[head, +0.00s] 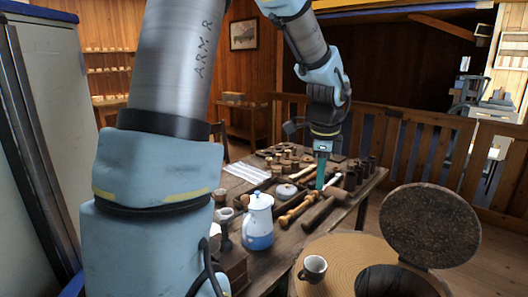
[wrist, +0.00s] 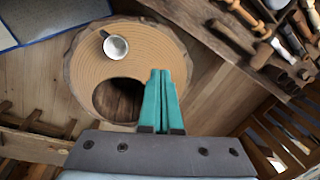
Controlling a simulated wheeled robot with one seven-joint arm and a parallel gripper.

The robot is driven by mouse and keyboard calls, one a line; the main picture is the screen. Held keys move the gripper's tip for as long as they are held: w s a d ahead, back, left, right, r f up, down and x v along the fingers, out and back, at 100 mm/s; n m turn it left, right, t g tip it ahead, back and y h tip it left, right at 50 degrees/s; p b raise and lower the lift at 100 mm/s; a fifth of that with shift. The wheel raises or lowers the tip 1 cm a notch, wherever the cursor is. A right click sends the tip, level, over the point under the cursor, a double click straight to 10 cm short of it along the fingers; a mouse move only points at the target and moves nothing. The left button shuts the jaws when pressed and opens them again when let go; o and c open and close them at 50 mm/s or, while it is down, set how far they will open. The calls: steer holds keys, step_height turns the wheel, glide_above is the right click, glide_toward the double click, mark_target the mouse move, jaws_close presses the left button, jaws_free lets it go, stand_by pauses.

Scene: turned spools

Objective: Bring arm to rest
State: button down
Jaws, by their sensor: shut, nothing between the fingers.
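My arm reaches up from the left of the head view and bends down over the wooden table (head: 283,240). My gripper (head: 320,183) has teal fingers and hangs above the table's tools. In the wrist view the two teal fingers of my gripper (wrist: 160,75) lie together, shut, with nothing between them. Behind the fingers in that view are a round wooden top with a dark hole (wrist: 60,65) and bare floor. Whether the fingertips touch anything on the table cannot be told.
A blue-and-white pot (head: 258,222), wooden mallets (head: 296,208) and several spools crowd the table. A grey cup (head: 313,268) stands on the round top at front right, beside a raised dark round lid (head: 430,226). A wooden railing (head: 440,150) runs behind.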

steer(key=s+a+f+n, duration=0.2)
steer(key=s+a+n, duration=0.2)
steer(key=a+n, duration=0.6)
steer(key=s+a+f+n, duration=0.3)
steer(key=s+a+n, duration=0.2)
steer(key=a+n, duration=0.5)
steer(key=shift+a+f+n, duration=0.25)
steer(key=shift+a+n, duration=0.05)
steer(key=shift+a, duration=0.1)
